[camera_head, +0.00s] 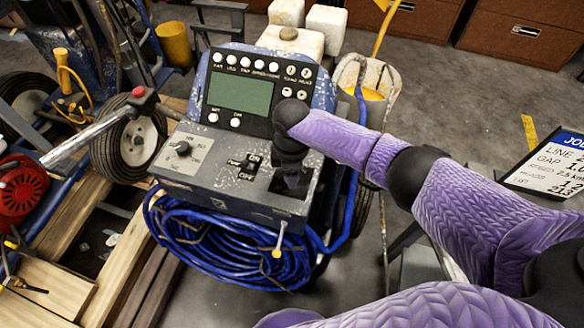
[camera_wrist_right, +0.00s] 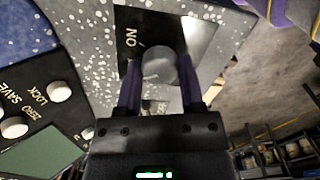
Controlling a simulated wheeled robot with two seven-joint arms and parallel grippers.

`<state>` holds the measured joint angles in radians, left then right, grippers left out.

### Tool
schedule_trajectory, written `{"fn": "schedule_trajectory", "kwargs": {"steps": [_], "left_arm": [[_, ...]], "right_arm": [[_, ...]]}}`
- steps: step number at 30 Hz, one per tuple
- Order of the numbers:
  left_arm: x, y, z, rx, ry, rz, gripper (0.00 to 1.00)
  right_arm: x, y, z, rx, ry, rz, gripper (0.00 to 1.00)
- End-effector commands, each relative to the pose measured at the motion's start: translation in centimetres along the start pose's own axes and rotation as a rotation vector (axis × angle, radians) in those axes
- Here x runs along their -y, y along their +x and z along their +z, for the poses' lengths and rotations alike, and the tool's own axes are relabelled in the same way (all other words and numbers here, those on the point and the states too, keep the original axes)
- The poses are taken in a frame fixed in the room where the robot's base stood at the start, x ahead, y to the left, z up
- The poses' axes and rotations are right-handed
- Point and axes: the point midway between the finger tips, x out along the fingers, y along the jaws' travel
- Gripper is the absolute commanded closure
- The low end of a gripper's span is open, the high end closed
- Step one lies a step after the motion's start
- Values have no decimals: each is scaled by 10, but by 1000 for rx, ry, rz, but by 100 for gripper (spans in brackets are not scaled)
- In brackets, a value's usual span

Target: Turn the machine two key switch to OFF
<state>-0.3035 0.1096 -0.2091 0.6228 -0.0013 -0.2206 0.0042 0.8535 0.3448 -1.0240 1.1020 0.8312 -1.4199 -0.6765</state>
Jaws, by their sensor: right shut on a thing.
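The line striper's grey control panel (camera_head: 225,180) stands in the middle of the head view. My right gripper (camera_head: 292,183) reaches down onto a dark plate at the panel's right end. In the right wrist view its two purple fingers (camera_wrist_right: 160,80) are shut on a round grey key switch (camera_wrist_right: 158,64), one finger on each side. The plate beside it carries an ON mark (camera_wrist_right: 131,37). In the head view the gripper hides the key switch. No OFF mark can be read, and the switch's exact angle is unclear. My left gripper is not in view.
A black toggle (camera_head: 250,163) and a rotary knob (camera_head: 182,148) sit left of the gripper. Behind are a green screen (camera_head: 240,92) and several white knobs. A blue hose coil (camera_head: 225,245) hangs below. A job sign (camera_head: 560,165) stands right. Floor between is mostly clear.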

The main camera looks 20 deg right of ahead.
Motion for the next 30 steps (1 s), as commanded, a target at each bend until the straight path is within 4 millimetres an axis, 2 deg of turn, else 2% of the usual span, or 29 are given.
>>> {"fn": "schedule_trajectory", "kwargs": {"steps": [9, 23, 24, 29, 30], "left_arm": [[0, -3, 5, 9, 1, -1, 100], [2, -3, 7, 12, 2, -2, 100], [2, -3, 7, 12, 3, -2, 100], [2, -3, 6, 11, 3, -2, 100], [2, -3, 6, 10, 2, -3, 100]], "right_arm": [[0, -1, -1, -3, -89, 2, 100], [0, -1, -1, -3, -102, 2, 100], [0, -1, -1, -3, -102, 2, 49], [0, 0, -1, -2, -102, 1, 16], [0, 0, -1, -2, -101, 1, 16]]}}
